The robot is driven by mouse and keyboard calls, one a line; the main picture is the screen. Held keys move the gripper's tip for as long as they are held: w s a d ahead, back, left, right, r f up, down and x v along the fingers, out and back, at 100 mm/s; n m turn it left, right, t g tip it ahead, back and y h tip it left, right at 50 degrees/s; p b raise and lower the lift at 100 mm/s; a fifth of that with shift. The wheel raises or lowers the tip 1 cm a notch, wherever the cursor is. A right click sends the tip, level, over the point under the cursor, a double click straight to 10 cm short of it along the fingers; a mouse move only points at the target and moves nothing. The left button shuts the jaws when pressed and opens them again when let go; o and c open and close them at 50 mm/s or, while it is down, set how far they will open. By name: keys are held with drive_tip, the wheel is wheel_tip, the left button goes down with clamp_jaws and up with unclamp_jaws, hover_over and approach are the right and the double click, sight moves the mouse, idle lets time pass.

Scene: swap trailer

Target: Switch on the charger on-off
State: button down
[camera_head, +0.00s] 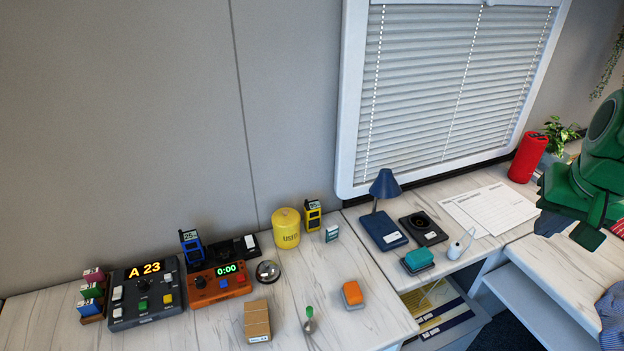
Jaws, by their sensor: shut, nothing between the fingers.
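No label that I can read marks the charger or its on-off switch. A low black unit (239,247) with a pale label lies against the wall, partly hidden behind an orange box. Another black unit (422,229) with a round well sits on the right desk beside the blue lamp. I cannot tell which is the charger, or any switch's position. My gripper (588,232), green, is at the right edge, shut and empty, pointing down over the right desk, far from both units.
A grey console (146,292) reads A 23; the orange box (218,284) reads 0:00. Blue (190,247) and yellow (312,215) handsets, a yellow canister (286,228), a cardboard box (257,321), a blue lamp (384,185) and a red cylinder (528,157) stand on the desks.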

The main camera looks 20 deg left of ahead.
drive_tip(key=w+a+f+n+t+h, duration=0.1)
drive_tip(key=w+a+n+h, duration=0.15)
drive_tip(key=w, duration=0.45)
drive_tip(key=w+a+f+n+h, duration=0.2)
drive_tip(key=w+a, duration=0.1)
drive_tip(key=w, duration=0.5)
drive_tip(key=w+a+f+n+t+h, duration=0.1)
drive_tip(key=w+a+f+n+t, duration=0.15)
drive_tip(key=a, duration=0.65)
drive_tip(key=w+a+f+n+t, duration=0.1)
drive_tip(key=w+a+f+n, duration=0.3)
drive_tip(key=a, duration=0.6)
drive_tip(key=s+a+f+n+t+y, duration=0.1)
drive_tip(key=a+f+n, duration=0.25)
drive_tip(key=a, duration=0.65)
drive_tip(key=s+a+f+n+t+y, duration=0.1)
drive_tip(key=s+a+f+n+t, duration=0.3)
drive_tip(key=a, duration=0.6)
drive_tip(key=s+a+f+n+y, duration=0.1)
drive_tip(key=s+a+f, duration=0.2)
drive_tip(key=a, duration=0.3)
drive_tip(key=s+a+f+n+g+y, duration=0.1)
drive_tip(key=s+a+f+n, duration=0.1)
drive_tip(key=a+f, duration=0.3)
drive_tip(key=s+a+f+n+y, duration=0.1)
drive_tip(key=s+a+f+n, duration=0.1)
drive_tip(key=s+a+f, duration=0.2)
drive_tip(key=s+a, duration=0.1)
drive_tip(key=a, duration=0.2)
drive_tip(key=shift+n+g+y, duration=0.25)
